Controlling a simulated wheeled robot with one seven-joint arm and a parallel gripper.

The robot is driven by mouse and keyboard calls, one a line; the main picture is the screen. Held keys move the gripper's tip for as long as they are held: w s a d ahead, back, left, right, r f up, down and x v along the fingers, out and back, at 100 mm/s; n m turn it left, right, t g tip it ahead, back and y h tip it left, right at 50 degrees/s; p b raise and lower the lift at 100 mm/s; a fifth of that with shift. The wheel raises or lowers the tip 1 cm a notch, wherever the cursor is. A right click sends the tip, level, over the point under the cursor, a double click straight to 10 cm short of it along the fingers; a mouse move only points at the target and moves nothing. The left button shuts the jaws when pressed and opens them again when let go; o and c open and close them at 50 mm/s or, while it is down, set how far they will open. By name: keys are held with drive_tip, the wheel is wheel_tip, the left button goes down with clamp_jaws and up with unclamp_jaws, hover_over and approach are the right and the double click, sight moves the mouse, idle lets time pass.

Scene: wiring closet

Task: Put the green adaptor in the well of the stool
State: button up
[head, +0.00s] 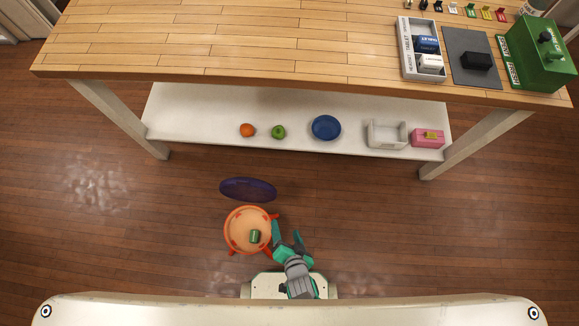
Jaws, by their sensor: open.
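The orange stool (228,222) stands on the floor at the lower middle of the head view, with a round, paler recessed top. The small green adaptor (254,236) lies inside the top's rim, toward the lower right of the well. My gripper (287,231) is just right of the stool, with its teal fingers spread and nothing seen between them. It is apart from the adaptor. One finger is close to the stool's right edge; I cannot tell if they touch.
A dark purple oval object (248,189) is just beyond the stool. The wooden workbench (200,45) has a lower white shelf (190,115) holding an orange, a green apple, a blue bowl, a white bin and a pink box. Floor is clear to left and right.

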drive_tip(key=s+r+n+t+h, duration=0.1)
drive_tip(key=s+r+n+t, duration=0.1)
drive_tip(key=r, duration=1.2)
drive_tip(key=s+d+r+n+t+h, duration=0.1)
drive_tip(key=r+n+t, duration=0.3)
drive_tip(key=r, duration=1)
drive_tip(key=shift+s+d+r, duration=0.15)
drive_tip(key=shift+s+r, duration=0.05)
drive_tip(key=shift+s, duration=0.25)
